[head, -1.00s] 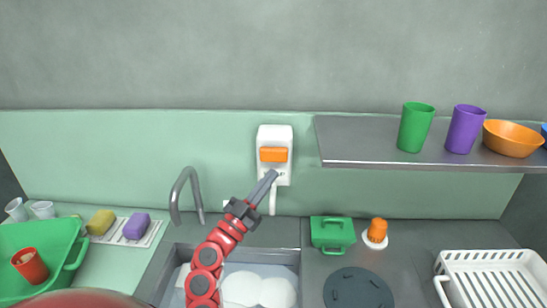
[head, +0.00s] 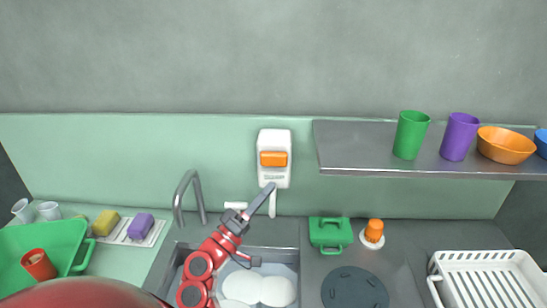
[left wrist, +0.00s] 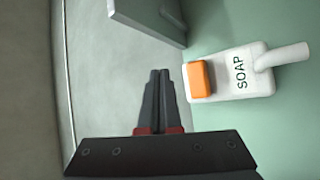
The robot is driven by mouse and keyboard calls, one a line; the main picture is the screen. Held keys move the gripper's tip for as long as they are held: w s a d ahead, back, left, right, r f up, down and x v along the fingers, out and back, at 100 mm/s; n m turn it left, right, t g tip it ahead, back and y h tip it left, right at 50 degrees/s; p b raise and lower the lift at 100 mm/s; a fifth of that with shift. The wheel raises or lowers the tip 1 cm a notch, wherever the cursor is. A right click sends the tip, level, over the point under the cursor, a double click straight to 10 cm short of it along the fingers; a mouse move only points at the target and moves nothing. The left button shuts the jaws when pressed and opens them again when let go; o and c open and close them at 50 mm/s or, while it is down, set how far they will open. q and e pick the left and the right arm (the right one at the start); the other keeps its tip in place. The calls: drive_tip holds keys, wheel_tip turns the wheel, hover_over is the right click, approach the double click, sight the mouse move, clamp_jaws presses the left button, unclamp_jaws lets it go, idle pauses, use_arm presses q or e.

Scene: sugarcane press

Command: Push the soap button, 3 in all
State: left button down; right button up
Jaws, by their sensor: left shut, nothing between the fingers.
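The white soap dispenser (head: 273,178) is fixed to the green wall panel, with an orange button (head: 273,159) near its top and a spout below. In the left wrist view the dispenser (left wrist: 231,84) reads SOAP and its orange button (left wrist: 199,78) shows beside my fingers. My left gripper (head: 270,188) is shut and empty. In the head view its tips are at the dispenser's lower edge, below the button. In the left wrist view the fingertips (left wrist: 160,73) are apart from the button, to its left. My right gripper is not in view.
A metal shelf (head: 360,148) with cups and bowls is right of the dispenser. Below are a tap (head: 183,195) and a sink with white plates (head: 260,288). A green box (head: 329,235) and a white rack (head: 490,270) stand to the right.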

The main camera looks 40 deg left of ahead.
use_arm(q)
drive_tip(key=shift+s+n, duration=0.1)
drive_tip(key=shift+n, duration=0.5)
drive_tip(key=b, duration=0.2)
approach(280, 157)
drive_tip(key=w+d+r, duration=0.2)
drive_tip(key=w, duration=0.1)
drive_tip(key=shift+w+a+r, duration=0.1)
drive_tip(key=shift+w+a, duration=0.35)
drive_tip(key=shift+a, duration=0.05)
idle(1.5)
drive_tip(key=shift+w+a+b, duration=0.1)
drive_tip(key=shift+w+b, duration=0.15)
drive_tip(key=shift+b, duration=0.35)
drive_tip(key=shift+w+a, duration=0.1)
drive_tip(key=shift+w, duration=0.05)
